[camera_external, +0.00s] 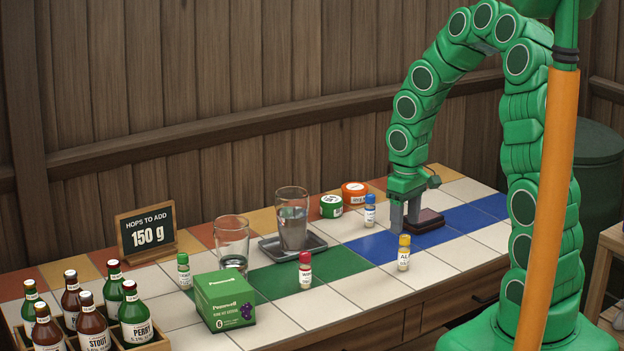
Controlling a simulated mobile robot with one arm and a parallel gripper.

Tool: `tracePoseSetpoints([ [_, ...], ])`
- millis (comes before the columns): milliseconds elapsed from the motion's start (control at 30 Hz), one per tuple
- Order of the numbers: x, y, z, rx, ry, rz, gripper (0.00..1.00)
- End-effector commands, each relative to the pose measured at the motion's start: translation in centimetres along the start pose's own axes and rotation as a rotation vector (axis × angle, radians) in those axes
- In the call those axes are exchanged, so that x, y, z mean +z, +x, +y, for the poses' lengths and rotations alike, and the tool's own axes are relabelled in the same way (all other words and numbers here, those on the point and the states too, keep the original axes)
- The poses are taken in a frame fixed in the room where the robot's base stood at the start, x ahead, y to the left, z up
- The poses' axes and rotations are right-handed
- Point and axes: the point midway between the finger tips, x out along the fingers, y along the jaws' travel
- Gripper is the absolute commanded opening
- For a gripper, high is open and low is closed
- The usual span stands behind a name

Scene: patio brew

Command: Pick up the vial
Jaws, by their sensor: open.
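Small vials with coloured caps stand upright on the tiled counter: a blue-capped vial (370,212), a yellow-capped vial (404,254), a red-capped vial (305,272) and a green-capped vial (184,272). My gripper (404,220) is open and points down, low over the counter at the right. It is just right of the blue-capped vial and behind the yellow-capped one, apart from both in the picture. No vial shows between its fingers. A dark brown flat object (430,222) lies by the fingers; whether they touch it I cannot tell.
A green box (225,303), an empty-looking glass (232,238), a water glass (292,215) on a dark tray (270,251), a green tin (331,206) and an orange tin (354,190) stand left of my gripper. A bottle crate (136,345) and a sign (147,233) stand farther left.

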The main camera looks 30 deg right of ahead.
Motion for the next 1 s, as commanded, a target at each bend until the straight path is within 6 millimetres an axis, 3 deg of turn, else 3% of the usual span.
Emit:
tracePoseSetpoints([
  [467, -0.1, 2.8, 0.3, 0.001, 0.001, 0.002, 0.59],
  [1000, -0.3, 7.4, 0.8, 0.001, 0.001, 0.003, 0.59],
])
